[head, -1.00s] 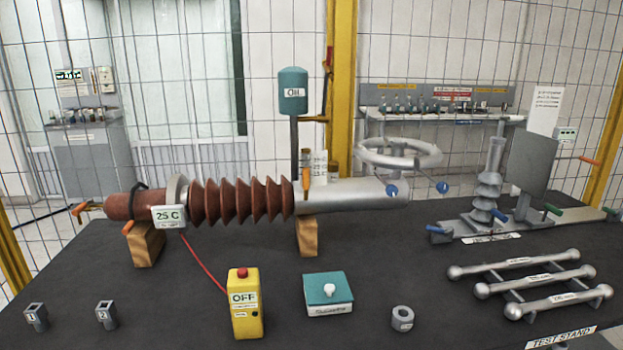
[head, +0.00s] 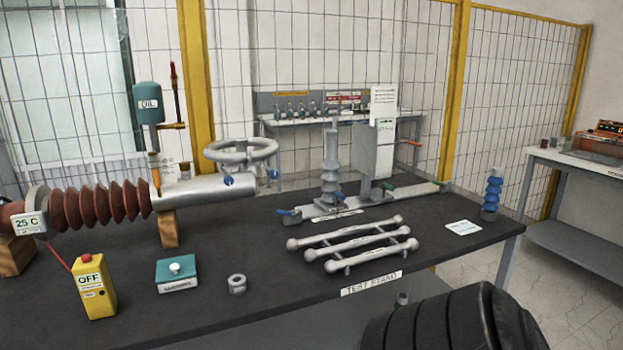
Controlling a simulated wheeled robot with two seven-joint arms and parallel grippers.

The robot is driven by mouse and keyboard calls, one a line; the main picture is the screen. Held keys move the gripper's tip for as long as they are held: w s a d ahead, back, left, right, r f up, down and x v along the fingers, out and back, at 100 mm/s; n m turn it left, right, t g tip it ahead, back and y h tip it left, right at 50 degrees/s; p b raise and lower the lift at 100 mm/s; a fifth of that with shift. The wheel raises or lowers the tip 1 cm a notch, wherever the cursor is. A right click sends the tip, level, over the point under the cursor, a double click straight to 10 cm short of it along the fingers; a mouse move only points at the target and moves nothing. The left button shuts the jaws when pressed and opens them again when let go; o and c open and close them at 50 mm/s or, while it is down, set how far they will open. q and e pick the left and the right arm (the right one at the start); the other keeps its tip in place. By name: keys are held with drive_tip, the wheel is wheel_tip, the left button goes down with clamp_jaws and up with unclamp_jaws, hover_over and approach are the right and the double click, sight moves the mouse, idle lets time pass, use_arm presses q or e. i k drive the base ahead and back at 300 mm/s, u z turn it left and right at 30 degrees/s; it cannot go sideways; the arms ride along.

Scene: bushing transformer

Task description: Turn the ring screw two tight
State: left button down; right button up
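A grey ring (head: 241,151) stands over the right end of the bushing's silver tube (head: 205,191). Two blue-headed screws show below the ring, a left one (head: 228,180) and a right one (head: 274,174). No label tells which of them is ring screw two, and I cannot tell how tight either is. Neither of my grippers shows. A dark ribbed part, probably of my own arm, fills the bottom right in front of the table edge.
On the black table stand the yellow OFF box (head: 95,287), a teal-topped box (head: 176,272), a grey nut (head: 237,283) and a rack of silver bars (head: 352,242). A blue insulator (head: 491,194) stands at the right corner. A grey side table (head: 570,158) is further right.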

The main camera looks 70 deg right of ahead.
sight(274, 174)
drive_tip(key=u, duration=0.45)
drive_tip(key=k, duration=0.1)
drive_tip(key=z, duration=1.9)
